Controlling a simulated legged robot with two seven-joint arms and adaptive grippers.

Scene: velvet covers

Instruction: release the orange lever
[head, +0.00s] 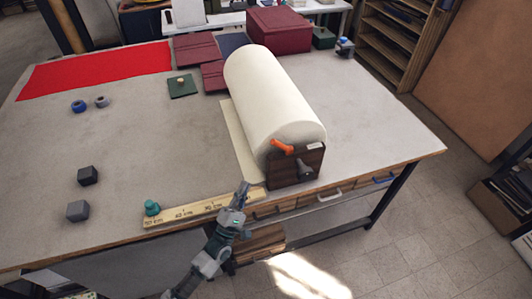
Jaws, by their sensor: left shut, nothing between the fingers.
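The orange lever (283,147) is on the dark wooden end block (312,160) at the near end of a large cream roll (268,90). A grey metal part (305,168) sits just below it on the same block. My left gripper (244,186) is shut and empty at the table's front edge, below and left of the lever and apart from it. It is beside the end of the wooden ruler. My right gripper does not show.
A wooden ruler (190,211) with a green knob (152,208) lies along the front edge. Two dark cubes, one of them here (88,175), sit at left. Red cloth (95,71) and dark red covers (196,48) lie at the back.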

